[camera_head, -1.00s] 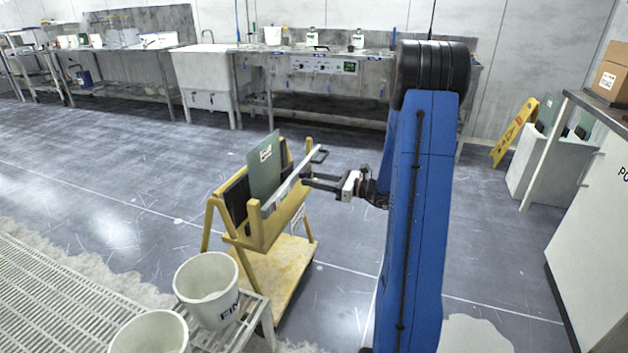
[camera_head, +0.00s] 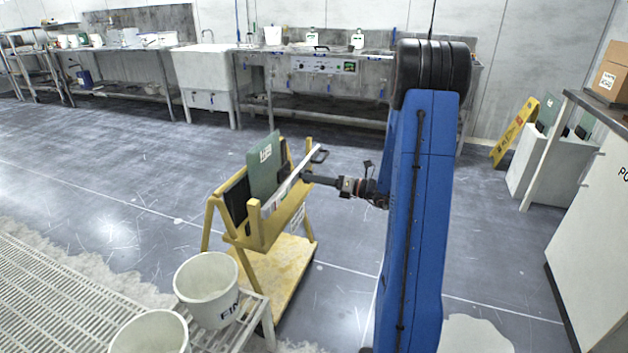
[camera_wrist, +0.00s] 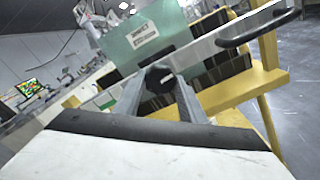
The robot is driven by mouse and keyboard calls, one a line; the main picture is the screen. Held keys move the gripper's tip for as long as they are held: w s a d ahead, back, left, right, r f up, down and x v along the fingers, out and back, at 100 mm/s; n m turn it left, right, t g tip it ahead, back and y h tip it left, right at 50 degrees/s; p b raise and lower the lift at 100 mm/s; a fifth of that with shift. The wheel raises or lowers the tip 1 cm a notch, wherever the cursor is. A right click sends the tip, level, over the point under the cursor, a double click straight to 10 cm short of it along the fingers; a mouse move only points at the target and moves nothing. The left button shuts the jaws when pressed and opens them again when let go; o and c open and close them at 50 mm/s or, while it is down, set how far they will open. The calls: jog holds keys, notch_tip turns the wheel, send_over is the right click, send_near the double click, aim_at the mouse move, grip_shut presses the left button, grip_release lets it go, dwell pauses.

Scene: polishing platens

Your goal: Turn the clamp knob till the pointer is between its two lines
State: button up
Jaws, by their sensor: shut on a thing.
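The clamp knob (camera_wrist: 157,76) is dark and sits between my fingertips in the wrist view, in front of the clamp bar (camera_wrist: 205,50). My gripper (camera_wrist: 167,84) is shut on the knob; in the head view my gripper (camera_head: 305,178) reaches the bar from the right. The pale clamp bar (camera_head: 283,190) runs along the front of the yellow rack (camera_head: 254,230), with a dark handle (camera_head: 319,155) at its far end. A green platen (camera_head: 262,168) with a white label stands behind the bar. I cannot make out the pointer or its two lines.
White buckets (camera_head: 207,290) stand on a grated bench (camera_head: 60,310) at front left. The rack stands on a yellow wheeled base (camera_head: 275,280). A yellow wet-floor sign (camera_head: 515,130) and cabinet (camera_head: 600,230) are at the right.

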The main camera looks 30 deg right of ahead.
jog(key=shift+m, duration=0.9)
jog(key=o, duration=1.1)
jog(key=shift+c, duration=0.2)
jog(key=v, duration=1.7)
jog(key=shift+s+d, duration=0.15)
